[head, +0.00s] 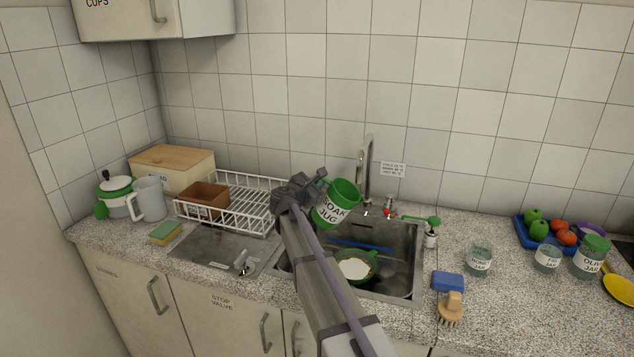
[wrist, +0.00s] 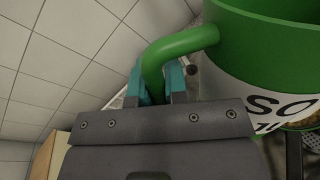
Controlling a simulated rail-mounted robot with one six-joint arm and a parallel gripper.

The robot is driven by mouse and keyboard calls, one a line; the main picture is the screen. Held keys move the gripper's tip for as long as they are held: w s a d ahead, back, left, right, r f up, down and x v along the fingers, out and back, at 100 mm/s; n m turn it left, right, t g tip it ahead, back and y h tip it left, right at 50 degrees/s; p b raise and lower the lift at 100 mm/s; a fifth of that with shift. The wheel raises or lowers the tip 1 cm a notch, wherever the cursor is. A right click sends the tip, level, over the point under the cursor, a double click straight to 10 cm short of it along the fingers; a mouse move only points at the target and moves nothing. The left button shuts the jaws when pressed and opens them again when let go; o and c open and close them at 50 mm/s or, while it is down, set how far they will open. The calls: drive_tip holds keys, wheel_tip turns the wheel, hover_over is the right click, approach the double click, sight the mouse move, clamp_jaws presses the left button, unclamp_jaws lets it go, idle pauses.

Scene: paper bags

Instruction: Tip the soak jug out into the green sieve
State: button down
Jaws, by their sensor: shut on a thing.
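The soak jug (head: 333,207) is green with a white lettered label. It hangs in the air over the back left of the sink, leaning to the right, with its mouth upward. My gripper (head: 316,187) is shut on its handle; in the wrist view the teal fingers (wrist: 160,84) close around the green handle, and the jug (wrist: 265,50) fills the right side. What is inside the jug does not show clearly. The green sieve (head: 372,259) is in the sink, below and right of the jug, with a pale round patch in it. My arm partly hides the sink's left side.
The tap (head: 368,170) stands behind the sink (head: 408,272), close right of the jug. A white dish rack (head: 245,196) is on the left. A blue sponge (head: 448,281), a brush (head: 451,310) and glass jars (head: 479,259) stand on the right counter.

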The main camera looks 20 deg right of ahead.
sight(342, 185)
drive_tip(key=shift+s+d+r+m+y+p, duration=0.1)
drive_tip(key=shift+r+m+y+p, duration=0.2)
drive_tip(key=shift+r+m+p, duration=0.45)
drive_tip(key=shift+s+d+r+m+t+y+p, duration=0.15)
drive_tip(key=shift+s+d+r+m+y+p, duration=0.2)
drive_tip(key=shift+m, duration=0.3)
drive_tip(key=shift+s+d+r+m+t+y+p, duration=0.15)
drive_tip(key=shift+d+r+m+y+p, duration=0.15)
drive_tip(key=shift+m+p, duration=0.3)
drive_tip(key=s+d+m, duration=0.1)
drive_tip(key=d+f+m+y+b, duration=0.1)
drive_tip(key=m, duration=0.1)
drive_tip(key=s+d+f+m, duration=0.1)
drive_tip(key=shift+s+d+f+t+y+b, duration=0.1)
drive_tip(key=shift+s+f+t+y+b, duration=0.05)
drive_tip(key=shift+s+t+y+b, duration=0.2)
drive_tip(key=shift+w, duration=0.2)
drive_tip(key=shift+s+d+f+m+b, duration=0.35)
drive_tip(key=shift+s+d+m, duration=0.2)
drive_tip(key=shift+m, duration=0.15)
drive_tip(key=shift+s+d+r+t+p, duration=0.2)
drive_tip(key=shift+r+t+p, duration=0.05)
drive_tip(key=shift+r+p, duration=0.05)
drive_tip(key=shift+s+d+r+m+t+y, duration=0.15)
drive_tip(key=shift+s+d+r+m+y, duration=0.1)
drive_tip(key=shift+s+d+m, duration=0.25)
drive_tip(key=shift+s+d+r+m+t+y, duration=0.15)
drive_tip(key=shift+s+d+m+y, duration=0.15)
drive_tip(key=shift+d+m, duration=0.25)
